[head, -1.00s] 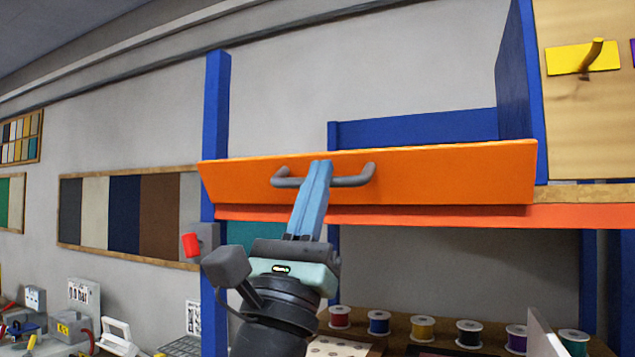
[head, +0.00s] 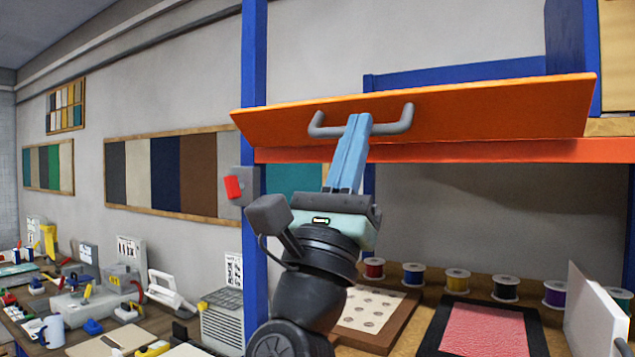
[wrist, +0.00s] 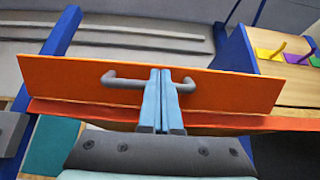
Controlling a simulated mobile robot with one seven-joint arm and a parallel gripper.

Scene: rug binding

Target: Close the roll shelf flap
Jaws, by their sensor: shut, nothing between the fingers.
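The roll shelf flap (head: 480,112) is a long orange panel hinged along its lower edge at the shelf front. It leans outward with its free edge up and toward me, so it stands partly open. A grey bar handle (head: 396,127) sits on its outer face; it also shows in the wrist view (wrist: 122,81). My gripper (head: 359,117) is shut and empty. Its blue fingers point up at the flap and cover the middle of the handle. I cannot tell whether they touch the handle or the panel. The wrist view shows the flap (wrist: 235,88) behind the fingers (wrist: 160,72).
Blue posts (head: 254,200) frame the shelf, with a red-orange rail (head: 450,151) under the flap. Below are thread spools (head: 458,280), a pink mat in a black frame (head: 480,328) and a white upright panel (head: 595,310). A cluttered bench lies left. A grey box with a red switch (head: 234,187) is by the left post.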

